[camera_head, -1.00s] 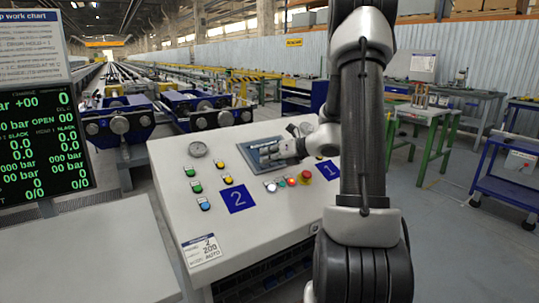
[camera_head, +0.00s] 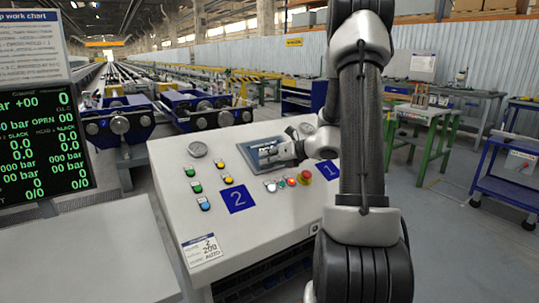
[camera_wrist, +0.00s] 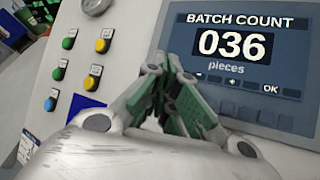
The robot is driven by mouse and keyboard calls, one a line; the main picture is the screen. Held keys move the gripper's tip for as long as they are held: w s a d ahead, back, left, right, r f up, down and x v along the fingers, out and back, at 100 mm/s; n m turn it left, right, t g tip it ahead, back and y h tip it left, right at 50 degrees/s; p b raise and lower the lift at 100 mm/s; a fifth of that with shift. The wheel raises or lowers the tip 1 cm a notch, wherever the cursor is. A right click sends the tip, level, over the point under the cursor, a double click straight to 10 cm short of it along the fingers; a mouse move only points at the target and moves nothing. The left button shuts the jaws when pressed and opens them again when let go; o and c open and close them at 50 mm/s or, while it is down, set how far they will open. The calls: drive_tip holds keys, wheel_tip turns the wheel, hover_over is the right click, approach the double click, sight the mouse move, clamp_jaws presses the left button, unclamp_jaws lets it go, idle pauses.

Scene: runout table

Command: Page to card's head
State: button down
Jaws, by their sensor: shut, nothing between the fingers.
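The panel's screen (camera_wrist: 235,60) reads BATCH COUNT 036 pieces in the wrist view, with a row of small keys along its lower edge, one marked OK (camera_wrist: 270,88). In the head view the screen (camera_head: 262,146) is set in the sloped console top, partly covered by my gripper (camera_head: 264,154). My gripper's fingers (camera_wrist: 170,72) are shut and empty, in front of the screen's lower left part; whether they touch it I cannot tell. A white card (camera_head: 202,249) sits at the console's lower front left; its small print is only partly readable, with 2, 200 and AUTO.
Green, yellow and blue buttons (camera_head: 197,188) lie left of the screen. A red button (camera_head: 305,177) and small lamps lie below it. Blue plates marked 2 (camera_head: 237,198) and 1 (camera_head: 328,168) flank these. A gauge (camera_head: 198,149) is at the upper left.

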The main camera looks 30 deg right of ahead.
drive_tip(key=shift+w+f, duration=0.15)
drive_tip(key=shift+f, duration=0.15)
idle(0.4)
drive_tip(key=shift+s+r, duration=0.4)
drive_tip(key=shift+r, duration=0.4)
wheel_tip(320, 180, up, 6)
drive_tip(key=s, duration=0.2)
drive_tip(key=shift+s+f, duration=0.25)
idle(1.9)
drive_tip(key=shift+w+f, duration=0.45)
drive_tip(key=shift+f, duration=0.45)
drive_tip(key=shift+w+f, duration=0.4)
drive_tip(key=shift+f, duration=0.55)
drive_tip(key=shift+w+f, duration=0.45)
drive_tip(key=shift+f, duration=0.45)
